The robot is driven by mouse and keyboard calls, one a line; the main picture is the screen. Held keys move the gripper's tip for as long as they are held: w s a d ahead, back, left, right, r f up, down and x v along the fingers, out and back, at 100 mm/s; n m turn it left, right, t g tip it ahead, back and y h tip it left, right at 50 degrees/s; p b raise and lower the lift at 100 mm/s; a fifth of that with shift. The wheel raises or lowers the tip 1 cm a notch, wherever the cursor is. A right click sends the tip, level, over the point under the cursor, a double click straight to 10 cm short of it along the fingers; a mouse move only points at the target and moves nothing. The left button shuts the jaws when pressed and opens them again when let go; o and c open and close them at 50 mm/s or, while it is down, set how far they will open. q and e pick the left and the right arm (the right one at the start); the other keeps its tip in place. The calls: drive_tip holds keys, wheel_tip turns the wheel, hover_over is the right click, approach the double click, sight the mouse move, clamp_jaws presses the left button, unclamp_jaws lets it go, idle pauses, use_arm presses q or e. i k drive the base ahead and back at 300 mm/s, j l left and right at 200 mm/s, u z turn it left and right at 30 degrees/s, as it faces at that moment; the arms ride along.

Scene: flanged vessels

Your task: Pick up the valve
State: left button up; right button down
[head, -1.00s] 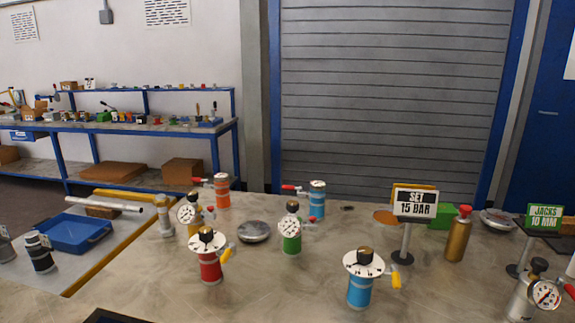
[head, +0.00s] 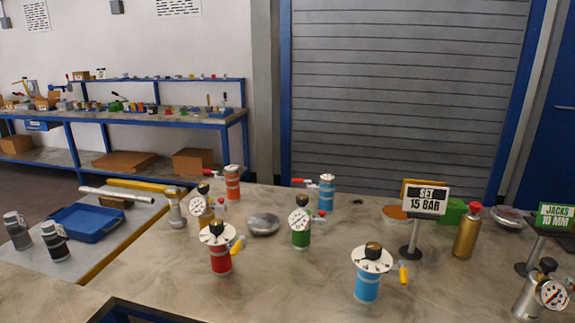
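No separate part is plainly the valve; several flanged vessels on the bench carry valve-like levers. A red vessel (head: 221,260) and a blue vessel (head: 367,288) stand in front, each with a white top disc, black knob and yellow lever. A green vessel (head: 301,236) with a dial stands behind them. An orange vessel (head: 232,188) and another blue vessel (head: 326,195) stand further back, each with a red lever on its left. A vessel with a dial (head: 202,211) stands left of the green one, partly hidden. Neither gripper is in view.
A "SET 15 BAR" sign (head: 427,200), a gold bottle (head: 467,232) and a "JACKS 10 MM" sign (head: 555,216) stand right. A silver gauge bottle (head: 527,297) is front right.

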sight(219, 248)
drive_tip(key=i+l+u, duration=0.35)
drive_tip(key=l, duration=0.3)
drive_tip(key=l+u, duration=0.2)
drive_tip(key=l, duration=0.15)
drive_tip(key=i+l+u, duration=0.2)
drive_tip(key=l, duration=0.15)
drive_tip(key=k, duration=0.05)
